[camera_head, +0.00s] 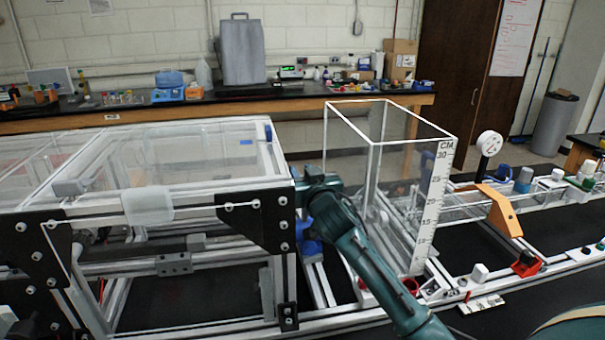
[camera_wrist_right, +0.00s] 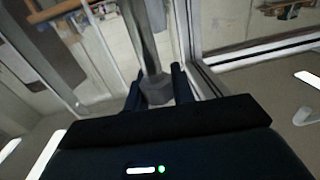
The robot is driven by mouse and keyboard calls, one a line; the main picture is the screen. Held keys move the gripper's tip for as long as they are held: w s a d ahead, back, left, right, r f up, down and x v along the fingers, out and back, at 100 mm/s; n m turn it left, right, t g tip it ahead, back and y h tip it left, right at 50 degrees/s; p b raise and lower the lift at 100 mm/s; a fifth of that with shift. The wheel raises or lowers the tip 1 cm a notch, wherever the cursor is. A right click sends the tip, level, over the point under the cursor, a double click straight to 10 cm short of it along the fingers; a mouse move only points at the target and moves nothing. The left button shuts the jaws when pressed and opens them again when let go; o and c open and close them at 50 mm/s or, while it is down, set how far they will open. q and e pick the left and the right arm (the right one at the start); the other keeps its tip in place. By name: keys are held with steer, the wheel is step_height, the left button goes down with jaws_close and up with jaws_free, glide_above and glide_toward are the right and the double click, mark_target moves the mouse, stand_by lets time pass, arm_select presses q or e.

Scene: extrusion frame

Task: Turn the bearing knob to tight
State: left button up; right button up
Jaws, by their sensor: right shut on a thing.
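In the right wrist view, a grey faceted knob (camera_wrist_right: 157,94) sits at the end of a grey rod that runs up the picture. My right gripper (camera_wrist_right: 158,84) has its two dark fingers on either side of this knob and is shut on it. In the head view my dark teal right arm reaches up from the bottom right to the corner of the metal frame (camera_head: 255,205). The fingers and the knob cannot be made out there. Any tight marking on the knob cannot be read. My left gripper is in neither view.
A clear box with a centimetre scale (camera_head: 432,200) stands just right of my right arm. A black corner plate (camera_head: 255,218) is close on the left. A rail with an orange bracket (camera_head: 500,210) and a round dial (camera_head: 489,143) lies further right.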

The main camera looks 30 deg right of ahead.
arm_select(q)
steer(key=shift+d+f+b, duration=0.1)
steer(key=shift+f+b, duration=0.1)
steer(key=shift+b, duration=0.5)
arm_select(e)
steer(key=shift+d+m+h, duration=0.1)
steer(key=shift+m+h, duration=0.6)
steer(key=shift+h, duration=0.4)
steer(key=o, duration=1)
